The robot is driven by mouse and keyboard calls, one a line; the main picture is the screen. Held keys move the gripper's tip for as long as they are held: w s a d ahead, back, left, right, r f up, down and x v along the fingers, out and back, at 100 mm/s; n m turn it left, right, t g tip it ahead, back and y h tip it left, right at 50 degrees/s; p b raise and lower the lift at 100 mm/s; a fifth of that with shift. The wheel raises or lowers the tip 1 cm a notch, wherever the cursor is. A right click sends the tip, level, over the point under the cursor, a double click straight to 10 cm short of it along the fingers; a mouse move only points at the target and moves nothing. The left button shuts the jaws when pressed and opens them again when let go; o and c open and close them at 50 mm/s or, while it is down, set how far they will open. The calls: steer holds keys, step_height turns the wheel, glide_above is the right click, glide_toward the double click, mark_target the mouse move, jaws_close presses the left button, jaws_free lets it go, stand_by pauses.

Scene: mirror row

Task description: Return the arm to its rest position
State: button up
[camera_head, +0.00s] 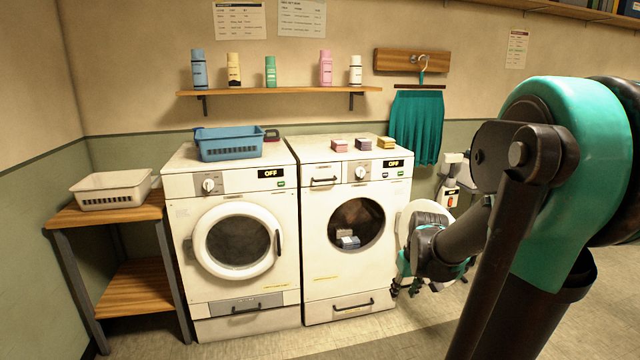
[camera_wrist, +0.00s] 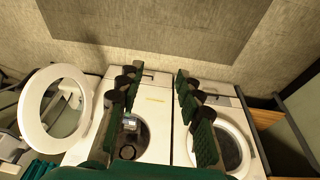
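My arm (camera_head: 455,245) reaches in from the right in the camera_head view. My gripper (camera_head: 400,288) hangs low in front of the right washer's right front edge, by its open round door (camera_head: 403,225), which it partly covers. In the camera_wrist view my gripper (camera_wrist: 158,120) has its two green-padded fingers well apart with nothing between them. The fingers are seen over the fronts of both machines. I cannot tell whether the arm touches the door.
The right washer (camera_head: 318,275) holds a small blue-and-white item (camera_head: 348,242) in its drum. The left washer (camera_head: 180,235) is closed, with a blue basket (camera_head: 230,155) on top. A side table (camera_head: 70,216) bears a white basket (camera_head: 85,202). The floor (camera_head: 400,335) in front is clear.

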steer(key=s+a+f+m, duration=0.1)
steer(key=s+a+f, duration=0.1)
steer(key=s, duration=0.4)
steer(key=s+a+f+m, duration=0.1)
steer(key=s+a+f, duration=0.1)
steer(key=s, duration=0.3)
steer(key=shift+s+f+t, duration=0.4)
steer(key=shift+f, duration=0.1)
